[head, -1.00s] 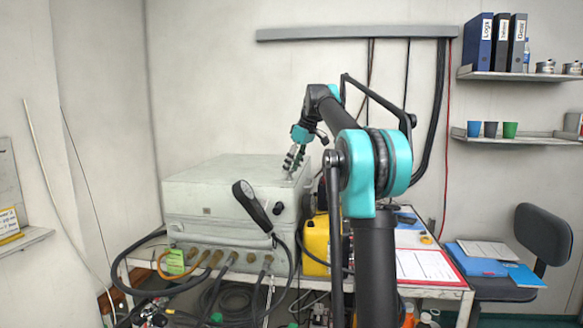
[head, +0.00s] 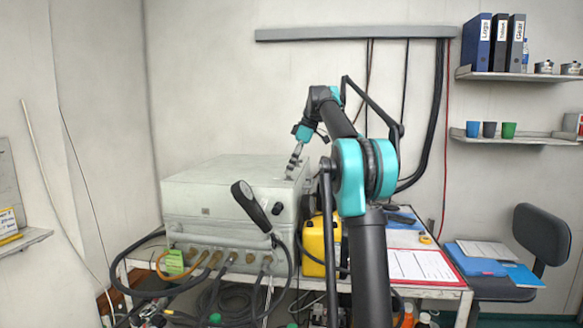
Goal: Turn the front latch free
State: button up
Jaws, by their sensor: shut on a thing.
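A grey air panel case (head: 215,207) with a closed lid stands on the bench. My gripper (head: 292,168) points down at the right end of the lid's top, near the edge. Its fingers look shut on a small, pale piece there, which I take for the front latch; the fingers hide most of it, so its turn angle cannot be told.
Hoses and brass fittings (head: 213,260) line the case's lower front. A yellow container (head: 314,246) stands right of the case. A red-edged clipboard (head: 420,265) lies on the bench's right side. Shelves with binders (head: 495,42) and cups (head: 489,129) hang at the right.

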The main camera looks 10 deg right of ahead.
jog(key=o, duration=1.2)
jog(key=shift+c, duration=0.2)
jog(key=w+v, duration=0.1)
jog(key=v, duration=0.6)
jog(key=shift+s+r, duration=0.25)
jog(key=shift+s, duration=0.25)
jog(key=shift+d, duration=0.1)
